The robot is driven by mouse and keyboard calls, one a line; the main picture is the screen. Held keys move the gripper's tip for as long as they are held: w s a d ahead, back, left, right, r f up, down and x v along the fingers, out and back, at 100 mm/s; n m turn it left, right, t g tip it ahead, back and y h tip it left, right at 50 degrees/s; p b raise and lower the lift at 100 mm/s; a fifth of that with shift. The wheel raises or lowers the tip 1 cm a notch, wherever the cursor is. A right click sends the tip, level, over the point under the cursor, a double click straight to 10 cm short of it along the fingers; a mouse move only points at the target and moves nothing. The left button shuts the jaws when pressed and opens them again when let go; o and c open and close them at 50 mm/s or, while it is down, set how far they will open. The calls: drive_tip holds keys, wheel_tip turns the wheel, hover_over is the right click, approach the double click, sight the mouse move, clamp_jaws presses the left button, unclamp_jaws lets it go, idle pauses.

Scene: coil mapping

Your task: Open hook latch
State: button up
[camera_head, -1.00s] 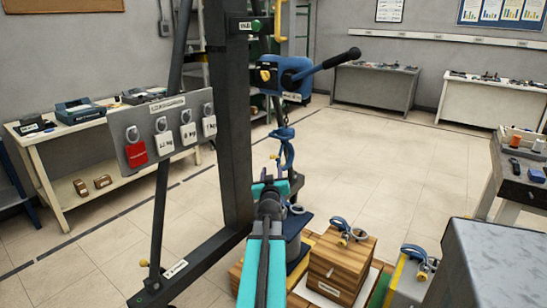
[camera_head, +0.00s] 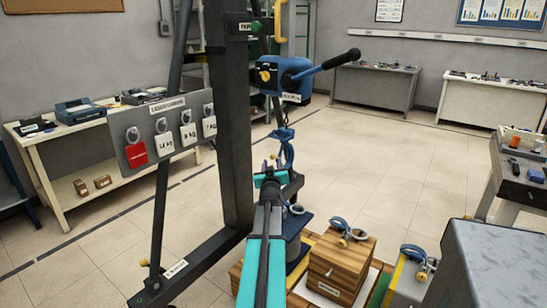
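A blue hook (camera_head: 287,152) hangs below the blue winch (camera_head: 284,77) on the dark post. A small latch-like part shows at the hook's left side, too small to tell its position. My gripper (camera_head: 272,172) is at the end of my teal and dark arm, just below and left of the hook. It overlaps the hook's lower part in the picture, and I cannot tell whether they touch. The fingers are too small and partly hidden to show their opening. Below the hook stands a dark blue load with a ring (camera_head: 295,209) on top.
Another shackle (camera_head: 415,255) is farther right, beside a grey cabinet (camera_head: 495,262). The dark upright post (camera_head: 233,130) stands close on the left, with a tag board (camera_head: 167,130). Open floor lies behind.

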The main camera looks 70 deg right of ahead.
sight(273, 157)
drive_tip(key=shift+x, duration=3.3)
clamp_jaws()
drive_tip(key=shift+d+r, duration=0.1)
drive_tip(key=shift+d, duration=0.05)
drive_tip(key=shift+p, duration=0.4)
